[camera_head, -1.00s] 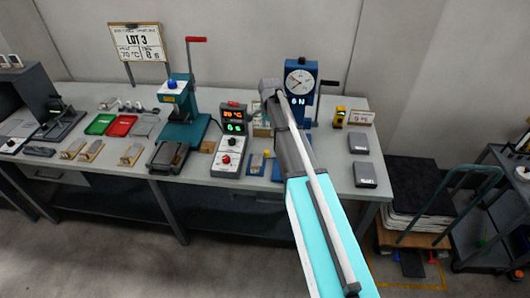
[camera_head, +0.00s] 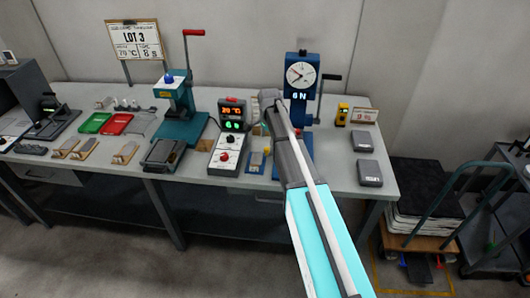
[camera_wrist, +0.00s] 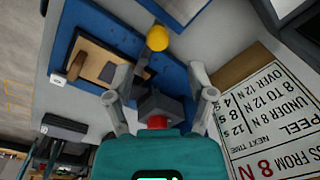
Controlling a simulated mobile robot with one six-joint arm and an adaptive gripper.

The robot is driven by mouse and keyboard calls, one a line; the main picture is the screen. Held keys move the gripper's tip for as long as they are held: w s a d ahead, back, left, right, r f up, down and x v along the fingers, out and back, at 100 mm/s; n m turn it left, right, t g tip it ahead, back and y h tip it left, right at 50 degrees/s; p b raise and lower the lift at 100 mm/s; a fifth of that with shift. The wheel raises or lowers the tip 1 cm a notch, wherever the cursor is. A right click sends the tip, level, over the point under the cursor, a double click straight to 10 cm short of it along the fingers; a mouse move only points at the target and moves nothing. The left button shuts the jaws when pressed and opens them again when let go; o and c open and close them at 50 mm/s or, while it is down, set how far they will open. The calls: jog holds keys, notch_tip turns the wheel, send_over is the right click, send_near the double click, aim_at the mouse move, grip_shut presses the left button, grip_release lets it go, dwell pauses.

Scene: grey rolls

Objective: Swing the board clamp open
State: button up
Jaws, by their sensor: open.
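A yellow ball knob (camera_wrist: 157,38) stands by the board, beyond my fingertips. I take it for the clamp's knob; how far the clamp is swung, I cannot tell. My gripper (camera_wrist: 162,82) is open, its two grey fingers apart. A dark block with red parts (camera_wrist: 158,104) shows between the fingers; whether they touch it is unclear. In the head view, the blue board (camera_head: 254,169) and yellow knob (camera_head: 267,151) lie left of my arm, which hides my fingers.
A blue dial gauge (camera_head: 301,74) with a black crank stands behind my arm. A control box (camera_head: 228,145) is left of the board, and a teal press (camera_head: 180,115) farther left. A printed card (camera_wrist: 270,125) is close on the right in the wrist view. Grey blocks (camera_head: 368,172) lie at right.

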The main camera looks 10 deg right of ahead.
aim_at(267, 148)
jog(key=shift+w+f+b, duration=0.15)
jog(key=shift+f+b, duration=2.3)
jog(key=shift+f, duration=0.3)
